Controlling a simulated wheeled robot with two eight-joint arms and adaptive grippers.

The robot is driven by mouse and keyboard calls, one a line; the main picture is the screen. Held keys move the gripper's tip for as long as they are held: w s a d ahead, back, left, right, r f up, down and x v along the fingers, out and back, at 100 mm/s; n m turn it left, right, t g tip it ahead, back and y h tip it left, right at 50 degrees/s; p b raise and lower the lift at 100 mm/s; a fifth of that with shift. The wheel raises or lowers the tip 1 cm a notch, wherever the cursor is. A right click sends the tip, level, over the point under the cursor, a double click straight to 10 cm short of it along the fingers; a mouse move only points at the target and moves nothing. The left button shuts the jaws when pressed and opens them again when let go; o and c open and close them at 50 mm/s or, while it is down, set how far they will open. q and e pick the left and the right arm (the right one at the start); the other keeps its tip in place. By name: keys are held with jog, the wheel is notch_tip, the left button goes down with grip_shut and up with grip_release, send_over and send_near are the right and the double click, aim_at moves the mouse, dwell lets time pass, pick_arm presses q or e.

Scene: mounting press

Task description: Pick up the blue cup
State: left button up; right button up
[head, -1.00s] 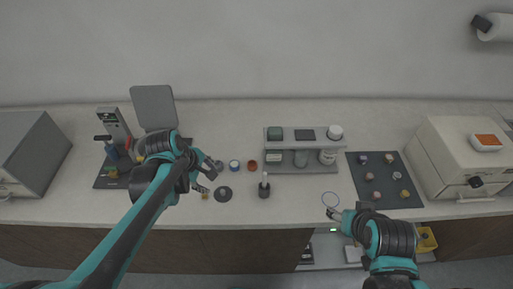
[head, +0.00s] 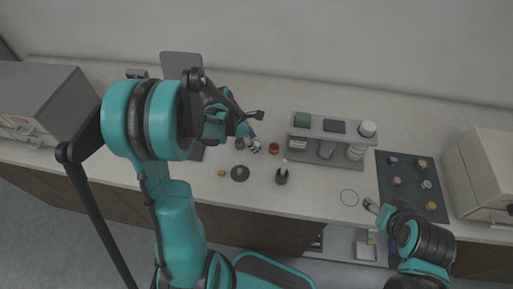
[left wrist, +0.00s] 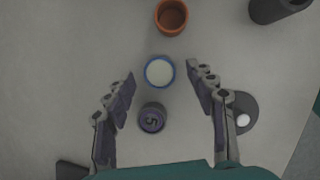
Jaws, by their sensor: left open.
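The blue cup (left wrist: 160,71), with a blue rim and a pale white inside, stands on the counter in the left wrist view. My left gripper (left wrist: 160,80) is open above it, with one finger on each side in that view; I see no contact. In the head view my left gripper (head: 257,130) hangs over the small cups and partly hides the blue one. A dark purple weight-like cylinder marked 5 (left wrist: 152,118) sits close to the blue cup, between the fingers. My right gripper (head: 371,205) is low at the counter's front edge; its fingers are too small to judge.
An orange-brown cup (left wrist: 171,17) stands just beyond the blue cup. A dark round disc (left wrist: 243,112) lies by the right finger. A dark holder (head: 282,176), a grey rack (head: 330,152) and a dark mat (head: 412,205) with small pieces stand to the right.

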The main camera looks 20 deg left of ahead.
pick_arm(q)
jog(key=shift+x, duration=0.75)
jog(key=shift+r, duration=0.1)
jog(key=shift+c, duration=0.9)
jog(key=c, duration=1.1)
jog(key=shift+o, duration=0.2)
